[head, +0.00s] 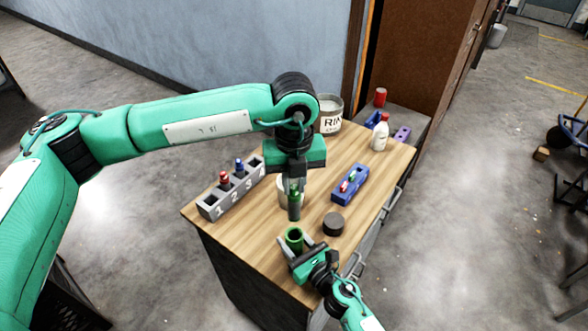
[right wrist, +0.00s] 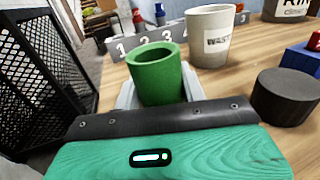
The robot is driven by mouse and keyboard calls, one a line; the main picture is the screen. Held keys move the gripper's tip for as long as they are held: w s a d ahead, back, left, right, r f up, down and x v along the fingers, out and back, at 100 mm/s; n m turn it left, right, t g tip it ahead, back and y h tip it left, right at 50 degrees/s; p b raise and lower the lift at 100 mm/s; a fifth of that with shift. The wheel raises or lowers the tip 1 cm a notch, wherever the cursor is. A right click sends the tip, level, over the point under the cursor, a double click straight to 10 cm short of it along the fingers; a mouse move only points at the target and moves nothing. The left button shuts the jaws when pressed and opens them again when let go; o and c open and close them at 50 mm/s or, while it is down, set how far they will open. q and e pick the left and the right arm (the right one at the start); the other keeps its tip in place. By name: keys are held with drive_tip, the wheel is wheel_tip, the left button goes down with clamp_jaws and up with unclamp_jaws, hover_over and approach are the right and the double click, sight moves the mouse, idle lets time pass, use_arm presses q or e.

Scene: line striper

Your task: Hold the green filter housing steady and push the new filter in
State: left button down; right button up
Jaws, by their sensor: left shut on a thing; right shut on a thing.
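The green filter housing (head: 294,238) is an open-topped green cup near the front of the wooden table. My right gripper (head: 294,246) is shut on it. In the right wrist view the housing (right wrist: 157,80) looks upright between the grey fingers, its mouth facing up; its inside bottom is hidden. My left gripper (head: 294,188) points down and is shut on the filter (head: 294,210), a dark cylinder with a green upper part. The filter hangs upright above and slightly behind the housing in the head view, apart from it. The filter does not show in the right wrist view.
A white waste cup (right wrist: 212,38) stands behind the housing. A dark round cap (head: 333,223) lies to the right. A grey numbered rack (head: 212,207) holds red and blue pieces. A blue tray (head: 348,185), rinse container (head: 330,118) and white bottle (head: 380,136) stand farther back.

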sight(294, 200)
use_arm(q)
drive_tip(key=shift+f, duration=2.85)
wheel_tip(294, 200, down, 9)
drive_tip(key=shift+f, duration=0.2)
idle(4.5)
